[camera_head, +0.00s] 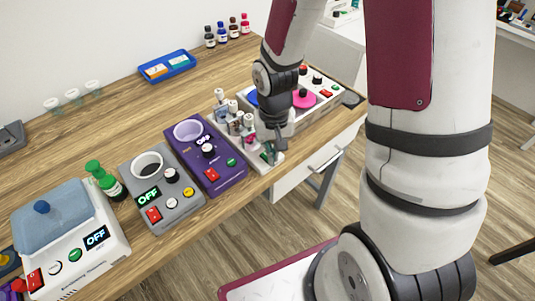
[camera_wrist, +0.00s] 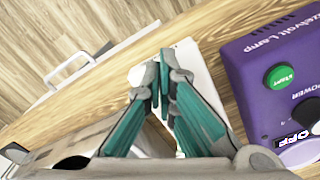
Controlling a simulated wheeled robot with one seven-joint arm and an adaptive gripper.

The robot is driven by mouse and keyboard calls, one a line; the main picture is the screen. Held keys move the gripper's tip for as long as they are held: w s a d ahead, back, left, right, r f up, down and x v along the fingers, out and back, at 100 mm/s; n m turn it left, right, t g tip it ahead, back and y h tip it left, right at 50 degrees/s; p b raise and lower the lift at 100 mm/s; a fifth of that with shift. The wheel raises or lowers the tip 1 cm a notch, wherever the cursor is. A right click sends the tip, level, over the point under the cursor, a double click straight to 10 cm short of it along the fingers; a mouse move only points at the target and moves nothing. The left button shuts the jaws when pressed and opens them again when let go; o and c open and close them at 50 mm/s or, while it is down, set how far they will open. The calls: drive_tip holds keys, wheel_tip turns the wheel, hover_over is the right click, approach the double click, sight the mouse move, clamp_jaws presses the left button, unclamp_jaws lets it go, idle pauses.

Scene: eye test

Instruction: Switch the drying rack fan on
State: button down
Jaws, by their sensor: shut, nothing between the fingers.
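A narrow white rack (camera_head: 266,168) with several white-topped upright pieces stands on the wooden bench, right of the purple device; I take it for the drying rack. My gripper (camera_head: 270,152) is shut and empty, pointing down at the rack's front end and hiding part of it. In the wrist view my teal fingers (camera_wrist: 160,82) are together over the white base (camera_wrist: 195,62). A small round white piece (camera_wrist: 136,75) shows beside the fingertips; I cannot tell whether it is a switch or whether they touch it. No fan or fan label is readable.
The purple device (camera_head: 235,173) stands close left of the rack; its display reads OFF. A grey device (camera_head: 180,212) and a white device with a blue lid (camera_head: 105,262) stand farther left. A white device with a pink disc (camera_head: 325,97) is behind my gripper. The bench's front edge is near.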

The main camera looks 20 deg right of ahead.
wheel_tip(320, 180, up, 7)
drive_tip(key=p, duration=0.3)
drive_tip(key=shift+f+p, duration=0.2)
drive_tip(key=shift+p, duration=0.2)
idle(0.4)
drive_tip(key=s+r+n+t, duration=0.1)
drive_tip(key=s+r+t, duration=0.3)
drive_tip(key=r, duration=1.3)
drive_tip(key=s+r+n+t, duration=0.1)
drive_tip(key=s+r, duration=0.8)
drive_tip(key=s, duration=0.3)
drive_tip(key=shift+s+r+t, duration=0.3)
drive_tip(key=shift+r, duration=0.1)
